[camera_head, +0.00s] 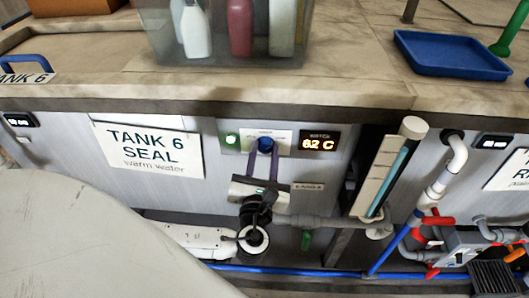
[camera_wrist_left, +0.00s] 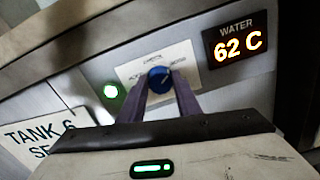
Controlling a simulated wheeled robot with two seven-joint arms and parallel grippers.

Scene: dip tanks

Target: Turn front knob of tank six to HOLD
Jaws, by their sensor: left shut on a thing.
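The blue front knob (camera_head: 265,145) sits on a white dial plate (camera_head: 281,138) on the front of tank six, marked by the sign "TANK 6 SEAL" (camera_head: 150,150). In the left wrist view the knob (camera_wrist_left: 159,78) sits between the tips of my left gripper (camera_wrist_left: 160,88), which is shut on it. My left gripper (camera_head: 264,152) also shows in the head view, reaching up from below. The small lettering around the dial is too small to read surely, and the fingers cover its lower part. My right gripper is not in view.
A water display (camera_head: 319,143) reads 62 C right of the knob, and a green light (camera_head: 232,139) glows left of it. A bin of bottles (camera_head: 232,50) and a blue tray (camera_head: 451,54) stand on the counter above. Pipes (camera_head: 440,185) run at right.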

